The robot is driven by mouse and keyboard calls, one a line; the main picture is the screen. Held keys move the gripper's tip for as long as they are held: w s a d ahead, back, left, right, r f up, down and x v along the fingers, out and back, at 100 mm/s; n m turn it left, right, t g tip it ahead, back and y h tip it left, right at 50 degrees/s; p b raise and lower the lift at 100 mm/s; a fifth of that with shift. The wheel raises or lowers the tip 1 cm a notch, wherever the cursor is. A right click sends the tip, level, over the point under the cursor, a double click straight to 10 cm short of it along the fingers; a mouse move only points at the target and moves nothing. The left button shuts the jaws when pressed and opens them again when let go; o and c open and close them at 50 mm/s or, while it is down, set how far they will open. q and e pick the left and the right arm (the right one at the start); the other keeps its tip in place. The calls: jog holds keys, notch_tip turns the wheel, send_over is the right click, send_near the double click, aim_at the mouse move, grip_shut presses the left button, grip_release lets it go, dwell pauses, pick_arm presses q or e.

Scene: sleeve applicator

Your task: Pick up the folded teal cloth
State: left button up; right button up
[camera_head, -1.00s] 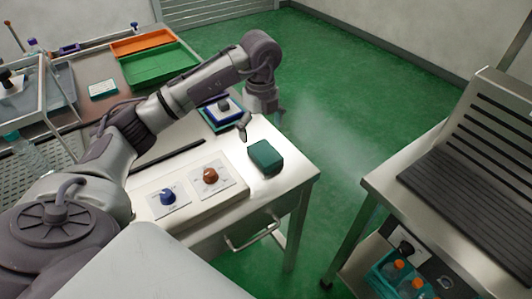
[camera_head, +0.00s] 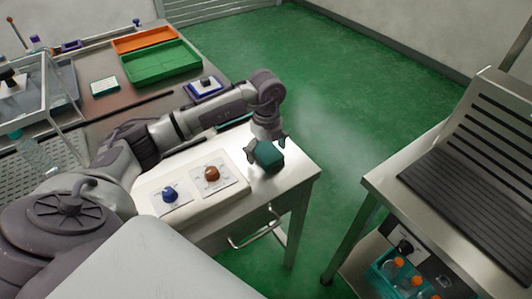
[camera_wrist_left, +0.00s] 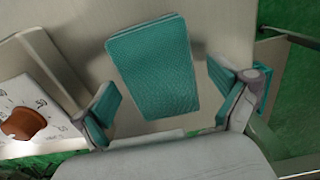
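The folded teal cloth (camera_head: 269,157) lies on the right end of the pale worktop. It also shows in the left wrist view (camera_wrist_left: 156,70) as a textured block, its sides uncovered. My left gripper (camera_head: 266,144) is right above the cloth, pointing down, with one finger at each side. In the left wrist view my left gripper (camera_wrist_left: 165,95) is open, its teal-padded fingers standing apart from the cloth with gaps on both sides. My right gripper is not in view.
A panel with a blue knob (camera_head: 170,194) and an orange-brown knob (camera_head: 211,173) sits left of the cloth. Green (camera_head: 160,64) and orange (camera_head: 143,40) trays stand behind. Green floor separates this worktop from a metal bench (camera_head: 378,185) at right.

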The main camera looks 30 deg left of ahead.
aim_at(267, 150)
pick_arm(q)
jog(key=c, duration=1.1)
jog(key=shift+r, duration=0.15)
jog(key=shift+w+r, duration=0.1)
jog(key=shift+r, duration=0.55)
notch_tip(267, 150, up, 3)
jog(key=shift+f+b, duration=0.1)
jog(key=shift+b, duration=0.2)
jog(key=d+r, duration=0.2)
jog(key=d, duration=0.1)
jog(key=s+d+r, duration=0.1)
jog(key=d+r, duration=0.1)
jog(key=d, duration=0.2)
jog(key=d+r, duration=0.2)
jog(key=d, duration=0.2)
jog(key=shift+s+d+r+b, duration=0.25)
jog(key=shift+s+r+b, duration=0.1)
jog(key=shift+s, duration=0.05)
